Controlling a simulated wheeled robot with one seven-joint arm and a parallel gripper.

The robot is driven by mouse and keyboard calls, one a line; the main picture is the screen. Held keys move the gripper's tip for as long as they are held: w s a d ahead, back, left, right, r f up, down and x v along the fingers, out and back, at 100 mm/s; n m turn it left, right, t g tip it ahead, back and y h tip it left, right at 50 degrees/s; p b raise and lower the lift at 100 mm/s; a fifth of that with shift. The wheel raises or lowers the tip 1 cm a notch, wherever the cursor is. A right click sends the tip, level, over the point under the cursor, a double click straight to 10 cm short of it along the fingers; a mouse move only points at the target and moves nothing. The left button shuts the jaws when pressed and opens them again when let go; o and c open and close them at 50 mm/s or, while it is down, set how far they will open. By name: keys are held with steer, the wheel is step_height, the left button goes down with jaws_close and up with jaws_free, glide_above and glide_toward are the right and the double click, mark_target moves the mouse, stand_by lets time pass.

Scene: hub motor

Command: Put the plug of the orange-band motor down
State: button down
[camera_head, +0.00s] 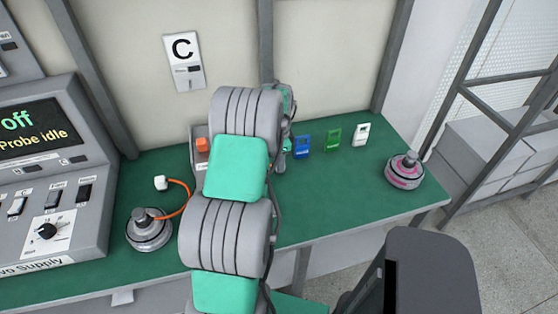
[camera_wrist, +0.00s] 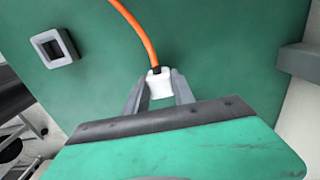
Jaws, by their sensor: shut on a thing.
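My gripper (camera_wrist: 160,88) is shut on a white plug (camera_wrist: 160,86) in the wrist view. An orange cable (camera_wrist: 138,30) runs from the plug up out of the picture, so the motor it leads to does not show there. Green tabletop lies behind the plug; I cannot tell whether they touch. In the head view my arm hides the gripper tips and held plug. A grey motor (camera_head: 148,232) stands at the left, with an orange cable running to a white plug (camera_head: 161,183) on the table. A pink-band motor (camera_head: 404,171) stands at the right. No orange band is clear.
A grey square frame (camera_wrist: 54,48) lies left of my gripper in the wrist view. Blue (camera_head: 301,146), green (camera_head: 333,141) and white (camera_head: 361,134) tags stand along the back. A supply console (camera_head: 62,232) fills the left.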

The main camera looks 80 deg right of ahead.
steer(key=shift+f, duration=0.25)
steer(key=c, duration=1.1)
jaws_free()
steer(key=shift+r, duration=0.1)
steer(key=shift+o, duration=0.2)
step_height(320, 180, up, 12)
steer(key=b, duration=0.2)
steer(key=w+a+r+n+t+h, duration=0.1)
steer(key=w+a+r+n, duration=0.2)
steer(key=w+a+n, duration=0.65)
steer(key=w+a+r+n, duration=0.3)
steer(key=w+a+n, duration=0.1)
steer(key=w+a, duration=1)
steer(key=s+a+f+n+t+y, duration=0.1)
steer(key=a+f+n+t, duration=0.1)
steer(key=a+n, duration=1.4)
steer(key=a, duration=1.4)
steer(key=shift+a+f+t, duration=0.15)
steer(key=shift+t, duration=0.15)
